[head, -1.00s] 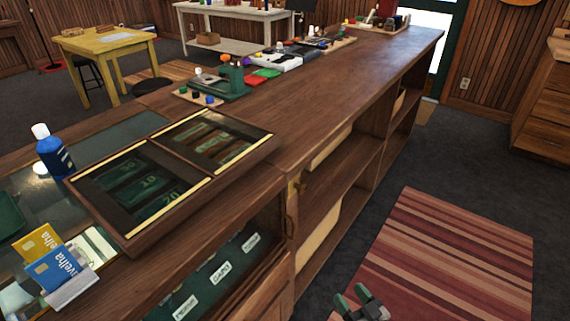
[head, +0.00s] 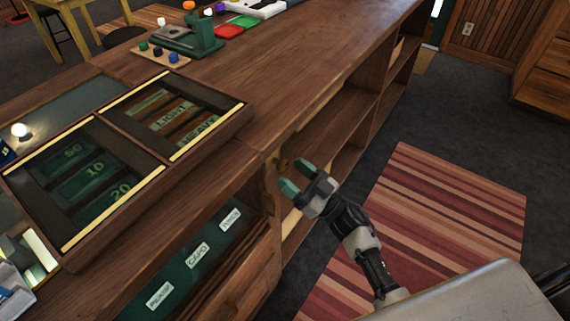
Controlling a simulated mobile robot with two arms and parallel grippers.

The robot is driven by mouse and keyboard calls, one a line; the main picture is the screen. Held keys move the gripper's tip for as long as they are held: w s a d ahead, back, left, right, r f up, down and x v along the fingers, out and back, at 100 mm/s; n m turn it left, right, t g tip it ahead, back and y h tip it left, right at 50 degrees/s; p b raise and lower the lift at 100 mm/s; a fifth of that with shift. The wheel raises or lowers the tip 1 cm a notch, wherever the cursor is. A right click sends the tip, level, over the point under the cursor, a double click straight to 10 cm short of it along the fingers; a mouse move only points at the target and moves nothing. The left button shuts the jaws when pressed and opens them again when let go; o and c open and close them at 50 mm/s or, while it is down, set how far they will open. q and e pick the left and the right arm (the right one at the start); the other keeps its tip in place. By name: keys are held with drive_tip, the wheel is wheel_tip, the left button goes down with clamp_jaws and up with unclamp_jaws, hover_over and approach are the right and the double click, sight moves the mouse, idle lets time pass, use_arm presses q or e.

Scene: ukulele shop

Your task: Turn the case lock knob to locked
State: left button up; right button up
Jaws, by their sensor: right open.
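My right gripper (head: 298,178) has green fingertips and is open and empty. It is just right of the knob in the picture, with its fingers pointing toward the counter front; a gap seems to remain between them. My left gripper is not in view.
The counter case (head: 253,112) has glazed compartments of labelled items on top and a labelled green drawer interior (head: 190,262) below. Open shelves (head: 345,135) run along the counter front. A green press (head: 190,38) stands on the counter. A striped rug (head: 420,225) covers clear floor.

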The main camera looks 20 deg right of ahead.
sight(281, 164)
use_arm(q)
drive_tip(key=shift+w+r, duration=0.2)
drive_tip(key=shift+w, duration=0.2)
use_arm(e)
drive_tip(key=shift+x, duration=1.45)
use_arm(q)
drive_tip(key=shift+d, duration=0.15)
use_arm(e)
drive_tip(key=shift+c, duration=0.3)
drive_tip(key=c, duration=0.8)
drive_tip(key=shift+c, duration=0.2)
